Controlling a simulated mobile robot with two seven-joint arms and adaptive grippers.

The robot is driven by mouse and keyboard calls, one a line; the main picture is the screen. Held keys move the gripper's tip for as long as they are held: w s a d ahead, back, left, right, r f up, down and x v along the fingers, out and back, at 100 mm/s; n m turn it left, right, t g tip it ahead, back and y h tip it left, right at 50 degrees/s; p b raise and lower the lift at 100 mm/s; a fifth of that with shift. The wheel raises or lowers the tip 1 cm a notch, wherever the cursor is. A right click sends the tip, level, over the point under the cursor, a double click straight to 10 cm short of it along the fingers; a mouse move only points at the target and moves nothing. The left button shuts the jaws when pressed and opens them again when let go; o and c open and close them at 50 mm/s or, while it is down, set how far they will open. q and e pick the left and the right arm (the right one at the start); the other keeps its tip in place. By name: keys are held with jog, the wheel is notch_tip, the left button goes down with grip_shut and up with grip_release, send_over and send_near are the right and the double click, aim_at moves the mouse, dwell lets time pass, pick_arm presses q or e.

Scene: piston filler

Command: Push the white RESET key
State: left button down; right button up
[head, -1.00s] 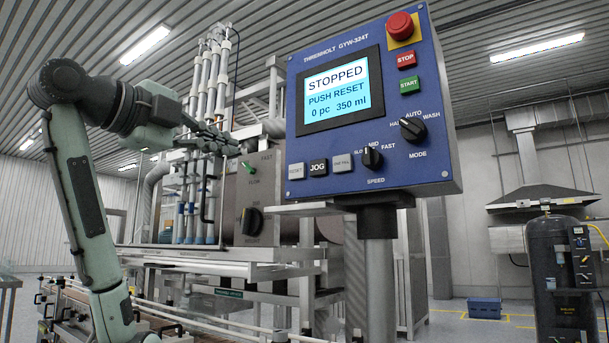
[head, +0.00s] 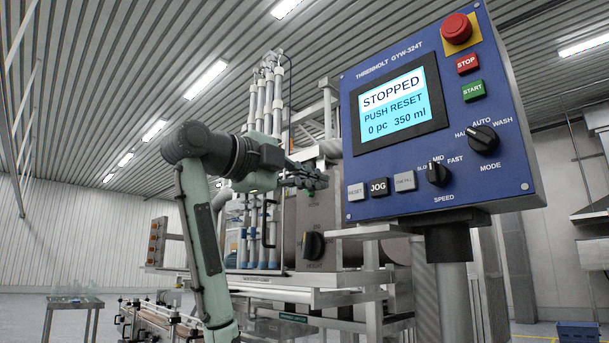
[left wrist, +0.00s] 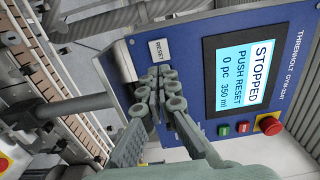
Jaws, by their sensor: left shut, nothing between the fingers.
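The white RESET key (head: 356,191) is at the lower left of the blue control panel (head: 440,130), left of the black JOG key (head: 378,187). The panel screen (head: 391,101) reads STOPPED, PUSH RESET, 0 pc, 350 ml. My left gripper (head: 322,180) is shut and empty, just left of the RESET key in the head view, with a gap between them. In the left wrist view the RESET key (left wrist: 159,50) shows just beyond the shut fingertips (left wrist: 160,74). The fingers hide the keys beside it. My right gripper is not in view.
The panel also carries a red emergency button (head: 456,28), STOP (head: 467,64) and START (head: 473,91) keys, and SPEED (head: 438,174) and MODE (head: 482,139) knobs. The filler machine (head: 300,215) stands behind my left arm. A conveyor (head: 150,322) runs at lower left.

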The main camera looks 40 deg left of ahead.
aim_at(356, 191)
pick_arm(q)
jog(key=w, duration=0.5)
jog(key=w+p, duration=0.1)
jog(key=w, duration=0.2)
jog(key=shift+d, duration=0.35)
jog(key=shift+w, duration=0.5)
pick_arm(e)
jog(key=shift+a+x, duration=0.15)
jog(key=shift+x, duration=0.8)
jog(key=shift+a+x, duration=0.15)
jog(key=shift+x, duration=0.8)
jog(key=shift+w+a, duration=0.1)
